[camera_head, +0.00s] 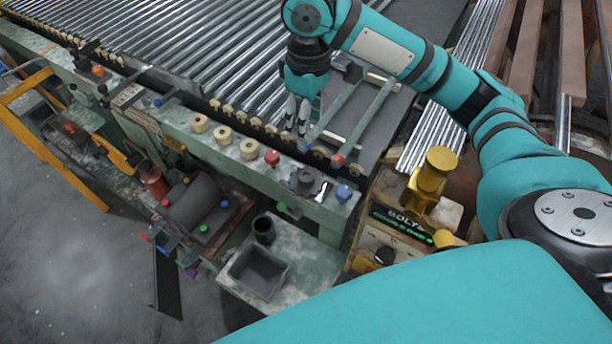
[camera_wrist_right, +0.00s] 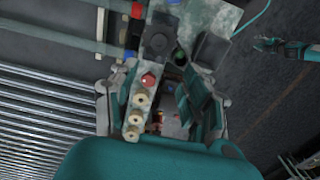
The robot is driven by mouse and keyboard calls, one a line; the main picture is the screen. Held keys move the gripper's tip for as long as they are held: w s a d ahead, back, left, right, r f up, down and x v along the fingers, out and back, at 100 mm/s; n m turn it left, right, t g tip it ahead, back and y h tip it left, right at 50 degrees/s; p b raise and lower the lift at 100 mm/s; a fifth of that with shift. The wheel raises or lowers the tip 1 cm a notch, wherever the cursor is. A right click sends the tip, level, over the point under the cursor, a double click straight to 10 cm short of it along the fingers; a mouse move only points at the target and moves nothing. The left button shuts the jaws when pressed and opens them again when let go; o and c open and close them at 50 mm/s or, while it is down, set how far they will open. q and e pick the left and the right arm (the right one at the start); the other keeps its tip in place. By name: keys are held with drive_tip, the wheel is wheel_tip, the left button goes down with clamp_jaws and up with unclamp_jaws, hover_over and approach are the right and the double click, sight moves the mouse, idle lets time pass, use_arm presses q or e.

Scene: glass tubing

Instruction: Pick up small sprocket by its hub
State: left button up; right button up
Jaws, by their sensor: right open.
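A small dark grey round part (camera_head: 305,181), which looks like the small sprocket with a raised hub, sits on the green rail, right of a red knob. A dark round part (camera_wrist_right: 158,42) on the rail in the right wrist view looks like the same one. My right gripper (camera_head: 297,118) is open and empty, pointing down above the roller bed's edge, behind and apart from the sprocket. Its open fingers (camera_wrist_right: 152,95) frame the rail in the wrist view. A small teal and dark shape (camera_wrist_right: 270,45) there looks like my left gripper; its jaws are too small to judge.
Tan wooden rings (camera_head: 224,135), a red knob (camera_head: 272,158) and a blue knob (camera_head: 343,193) line the rail near the sprocket. A grey bin (camera_head: 258,273) and dark cup (camera_head: 263,230) stand below. A brass-coloured post (camera_head: 432,175) rises at right. Glass tubes lie behind.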

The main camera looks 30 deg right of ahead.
drive_tip(key=p, duration=0.2)
hover_over(307, 176)
wheel_tip(307, 176, down, 13)
drive_tip(key=shift+w+d+r, duration=0.15)
drive_tip(key=shift+r, duration=0.05)
drive_tip(key=shift+f, duration=0.55)
wheel_tip(307, 176, down, 4)
drive_tip(key=shift+f+p, duration=0.15)
drive_tip(key=shift+p, duration=0.5)
drive_tip(key=shift+c, duration=0.4)
clamp_jaws()
